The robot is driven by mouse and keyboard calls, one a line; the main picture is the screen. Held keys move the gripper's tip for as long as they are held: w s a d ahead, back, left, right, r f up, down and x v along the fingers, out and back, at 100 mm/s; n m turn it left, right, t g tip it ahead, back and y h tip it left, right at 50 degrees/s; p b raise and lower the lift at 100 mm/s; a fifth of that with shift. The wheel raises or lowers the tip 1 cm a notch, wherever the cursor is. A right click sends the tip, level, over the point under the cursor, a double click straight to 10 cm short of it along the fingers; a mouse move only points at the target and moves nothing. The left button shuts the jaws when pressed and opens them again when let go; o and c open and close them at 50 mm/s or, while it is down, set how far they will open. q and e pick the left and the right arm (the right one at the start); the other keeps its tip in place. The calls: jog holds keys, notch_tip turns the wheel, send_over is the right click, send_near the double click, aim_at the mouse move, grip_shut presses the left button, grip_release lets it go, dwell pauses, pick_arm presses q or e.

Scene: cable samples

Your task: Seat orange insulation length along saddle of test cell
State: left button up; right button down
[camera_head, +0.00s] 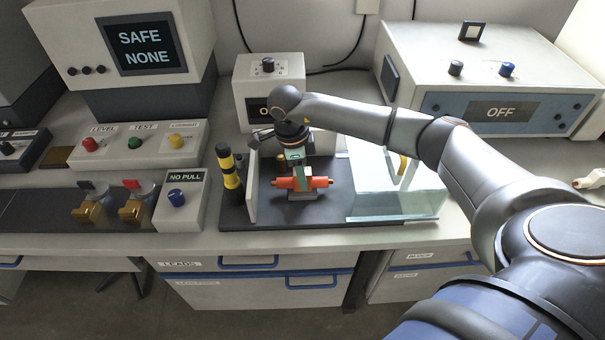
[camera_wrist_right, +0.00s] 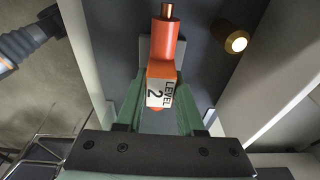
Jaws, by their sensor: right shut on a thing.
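The orange insulation length (camera_head: 318,183) lies crosswise in the test cell, above the dark base (camera_head: 270,215). A small grey support (camera_head: 303,197) shows below its middle, probably the saddle; I cannot tell whether the two touch. My right gripper (camera_head: 297,172) reaches down from above and is shut on the orange length. In the right wrist view, the orange length (camera_wrist_right: 165,45) shows a copper end and a "LEVEL 2" label between the green fingers (camera_wrist_right: 160,95). Its near end is hidden there. My left gripper is not in view.
A pale upright panel (camera_head: 252,187) and a yellow-black post (camera_head: 229,172) stand left of the length. A clear cover (camera_head: 395,205) stands right. A "NO PULL" box (camera_head: 181,200) is farther left. The screen (camera_head: 145,46) reads "SAFE NONE"; the right unit (camera_head: 497,112) reads "OFF".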

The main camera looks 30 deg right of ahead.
jog(key=shift+c, duration=2.2)
grip_release()
